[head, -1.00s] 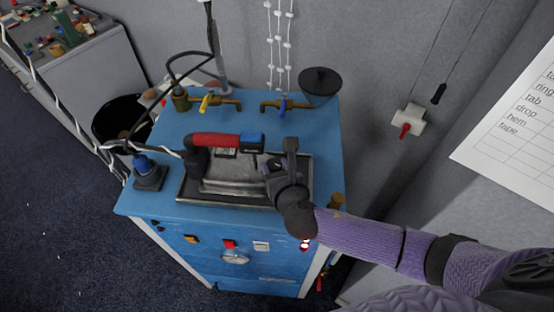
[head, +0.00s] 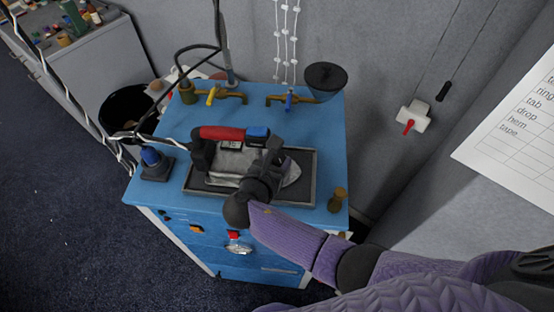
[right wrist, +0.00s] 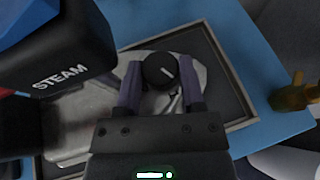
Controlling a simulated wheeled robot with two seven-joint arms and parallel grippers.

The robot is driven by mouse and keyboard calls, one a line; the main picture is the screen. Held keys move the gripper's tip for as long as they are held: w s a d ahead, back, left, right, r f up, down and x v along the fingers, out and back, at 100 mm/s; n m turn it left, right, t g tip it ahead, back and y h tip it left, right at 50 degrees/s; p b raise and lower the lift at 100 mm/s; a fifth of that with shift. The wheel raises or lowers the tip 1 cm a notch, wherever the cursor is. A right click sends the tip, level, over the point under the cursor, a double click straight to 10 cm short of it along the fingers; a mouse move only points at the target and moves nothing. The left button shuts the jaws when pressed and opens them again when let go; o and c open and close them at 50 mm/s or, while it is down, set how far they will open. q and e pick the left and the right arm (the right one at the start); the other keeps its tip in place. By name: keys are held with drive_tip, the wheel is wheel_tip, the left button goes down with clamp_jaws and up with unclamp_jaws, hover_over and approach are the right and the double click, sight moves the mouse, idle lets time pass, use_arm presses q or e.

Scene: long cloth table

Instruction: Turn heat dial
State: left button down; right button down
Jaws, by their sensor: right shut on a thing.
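The iron (head: 232,157) lies on a dark tray (head: 312,163) on top of the blue cabinet, with a red and blue handle. Its black round heat dial (right wrist: 160,70) with a white mark shows in the right wrist view. My right gripper (right wrist: 162,88) has one finger on each side of the dial and is shut on it. In the head view my right gripper (head: 270,162) is over the iron's front part and hides the dial. My left gripper is not in view.
A blue-topped dark block (head: 151,160) sits at the left. A brass knob (head: 338,200) stands at the right front corner.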

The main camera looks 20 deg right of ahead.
idle(0.5)
drive_tip(key=shift+c, duration=1.7)
unclamp_jaws()
drive_tip(key=shift+o, duration=0.7)
